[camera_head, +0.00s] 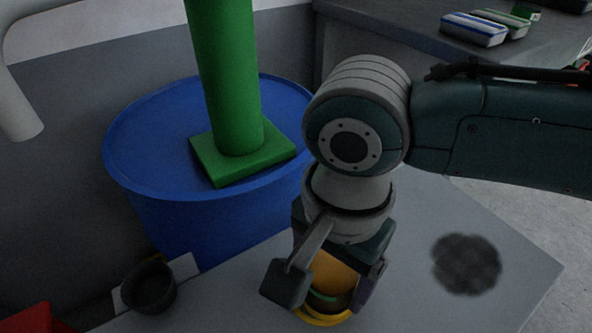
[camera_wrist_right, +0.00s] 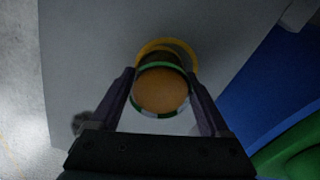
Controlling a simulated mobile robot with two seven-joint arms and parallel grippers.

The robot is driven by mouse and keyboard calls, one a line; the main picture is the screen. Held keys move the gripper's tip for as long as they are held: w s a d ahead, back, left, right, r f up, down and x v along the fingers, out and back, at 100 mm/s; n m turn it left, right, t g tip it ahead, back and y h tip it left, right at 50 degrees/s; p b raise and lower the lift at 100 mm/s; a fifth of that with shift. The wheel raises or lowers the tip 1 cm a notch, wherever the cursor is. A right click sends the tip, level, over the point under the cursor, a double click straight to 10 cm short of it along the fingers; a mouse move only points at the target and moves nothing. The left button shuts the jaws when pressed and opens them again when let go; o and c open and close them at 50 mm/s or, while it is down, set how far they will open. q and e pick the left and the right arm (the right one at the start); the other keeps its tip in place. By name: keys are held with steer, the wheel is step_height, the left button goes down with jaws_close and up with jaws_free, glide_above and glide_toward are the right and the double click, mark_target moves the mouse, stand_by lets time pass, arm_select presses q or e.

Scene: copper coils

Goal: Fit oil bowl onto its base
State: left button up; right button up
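My right gripper (camera_head: 325,285) points down over the grey table, its fingers on both sides of a round orange-topped piece with a green band, which looks like the oil bowl (camera_head: 334,272). In the right wrist view the fingers (camera_wrist_right: 161,75) sit against both sides of this bowl (camera_wrist_right: 160,91). A yellow ring (camera_wrist_right: 167,44), which looks like the base, shows just beyond and below the bowl; its edge also shows in the head view (camera_head: 322,318). I cannot tell whether bowl and ring touch. My left gripper is not in view.
A blue drum (camera_head: 160,130) with a green post (camera_head: 228,80) on a square foot stands behind the table. A small dark cup (camera_head: 149,286) is at the left and a dark round patch (camera_head: 466,264) at the right. The table (camera_head: 410,290) between is clear.

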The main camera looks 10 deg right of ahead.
jaws_close()
stand_by(0.4)
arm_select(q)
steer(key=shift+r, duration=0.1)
arm_select(e)
steer(key=shift+r, duration=0.1)
